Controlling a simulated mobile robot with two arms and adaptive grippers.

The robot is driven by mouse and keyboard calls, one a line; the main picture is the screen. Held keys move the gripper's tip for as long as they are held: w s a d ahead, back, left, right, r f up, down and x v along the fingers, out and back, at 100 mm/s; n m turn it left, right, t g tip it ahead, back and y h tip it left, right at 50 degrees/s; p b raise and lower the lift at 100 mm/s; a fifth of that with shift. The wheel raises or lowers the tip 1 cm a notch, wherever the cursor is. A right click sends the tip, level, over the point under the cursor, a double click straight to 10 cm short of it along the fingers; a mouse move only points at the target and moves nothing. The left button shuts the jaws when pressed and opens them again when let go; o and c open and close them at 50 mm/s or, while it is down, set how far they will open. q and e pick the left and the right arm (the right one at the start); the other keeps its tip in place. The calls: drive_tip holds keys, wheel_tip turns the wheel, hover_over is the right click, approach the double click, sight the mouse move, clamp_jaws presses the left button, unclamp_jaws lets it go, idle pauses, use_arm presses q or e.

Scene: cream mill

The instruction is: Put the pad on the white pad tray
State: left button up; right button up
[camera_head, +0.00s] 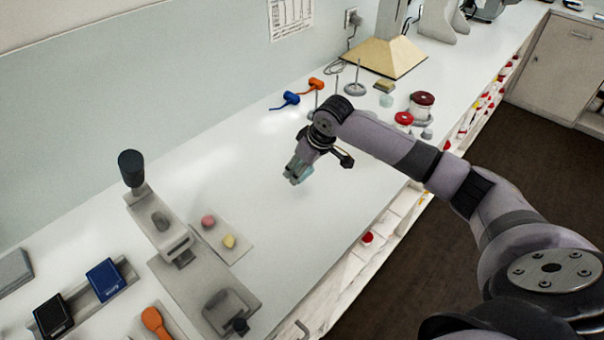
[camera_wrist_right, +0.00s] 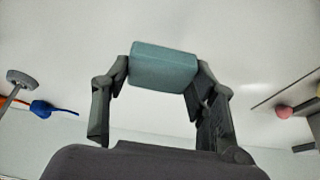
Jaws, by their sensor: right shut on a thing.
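My right gripper (camera_head: 297,176) is above the white counter, pointing down. It is shut on a teal pad (camera_head: 304,174), which sits between the two fingertips in the right wrist view (camera_wrist_right: 163,67). A flat pale tray (camera_head: 238,252) lies to the left of the gripper, with a pink pad (camera_head: 208,221) and a yellow pad (camera_head: 229,241) on it. I take it to be the white pad tray. The gripper is well apart from it. In the wrist view the pink pad (camera_wrist_right: 284,111) shows at the right. My left gripper is not in view.
A grey metal stand with a black knob (camera_head: 131,166) is left of the tray. Blue (camera_head: 289,99) and orange (camera_head: 315,85) tools, red-lidded jars (camera_head: 421,104) and a wooden-based machine (camera_head: 390,58) stand further back. The counter between gripper and tray is clear.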

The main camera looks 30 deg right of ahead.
drive_tip(key=shift+f, duration=1.65)
drive_tip(key=shift+f, duration=0.1)
drive_tip(key=o, duration=1.2)
